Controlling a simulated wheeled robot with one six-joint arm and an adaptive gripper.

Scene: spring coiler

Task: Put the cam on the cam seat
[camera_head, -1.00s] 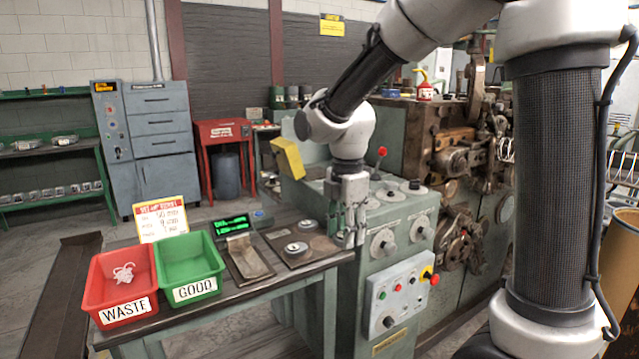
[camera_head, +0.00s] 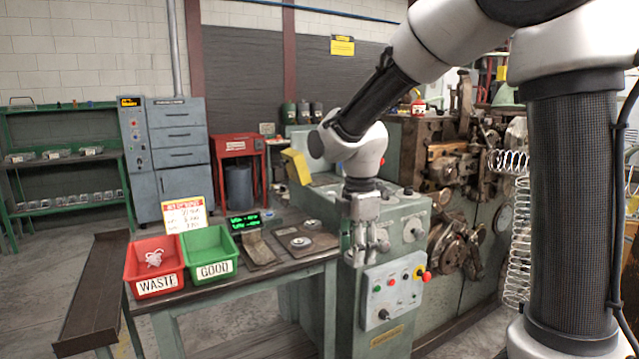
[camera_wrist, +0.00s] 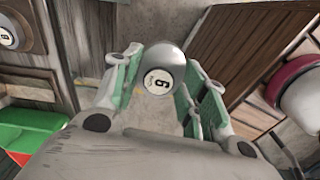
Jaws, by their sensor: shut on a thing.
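My gripper (camera_head: 370,250) points down at the front left of the green machine, above its button panel. In the head view this cam is too small to tell between the fingers. Other round discs like it lie on a flat tray (camera_head: 322,247) on the bench; one disc (camera_wrist: 9,38) shows in the wrist view. I cannot make out which part is the cam seat.
The green machine (camera_head: 334,300) stands right of the bench, with dials and open mechanism (camera_head: 447,248). Red WASTE bin (camera_head: 140,262) holds a tangled pale piece; green GOOD bin (camera_head: 209,243) looks empty. A hanging coil spring (camera_head: 517,245) is at right.

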